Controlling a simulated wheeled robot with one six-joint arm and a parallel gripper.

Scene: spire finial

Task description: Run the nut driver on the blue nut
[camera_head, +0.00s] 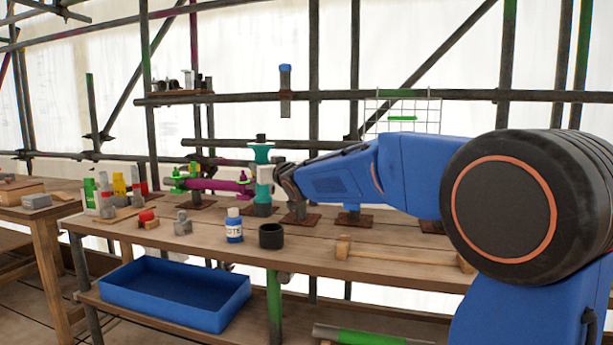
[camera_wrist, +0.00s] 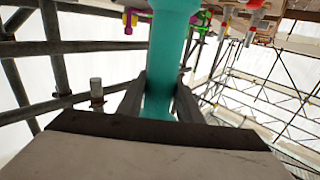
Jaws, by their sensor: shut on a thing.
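My gripper (camera_head: 268,178) is shut around a teal, upright, spool-like piece (camera_head: 261,153) with a dark top; I cannot tell for sure that it is the nut driver. It stands over a grey block on the bench. In the wrist view the teal shaft (camera_wrist: 168,60) sits between both dark fingers (camera_wrist: 158,98). A grey cylinder with a blue top (camera_head: 285,78) is mounted on the scaffold rail above; I cannot tell whether that blue top is the blue nut. No other blue nut can be made out.
A magenta bar (camera_head: 215,184) with green clamps lies just left of the teal piece. A blue-white bottle (camera_head: 234,226), a black cup (camera_head: 271,236) and several small tools stand on the bench (camera_head: 330,262). A blue tray (camera_head: 175,293) is below. Scaffold tubes (camera_head: 440,96) run behind.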

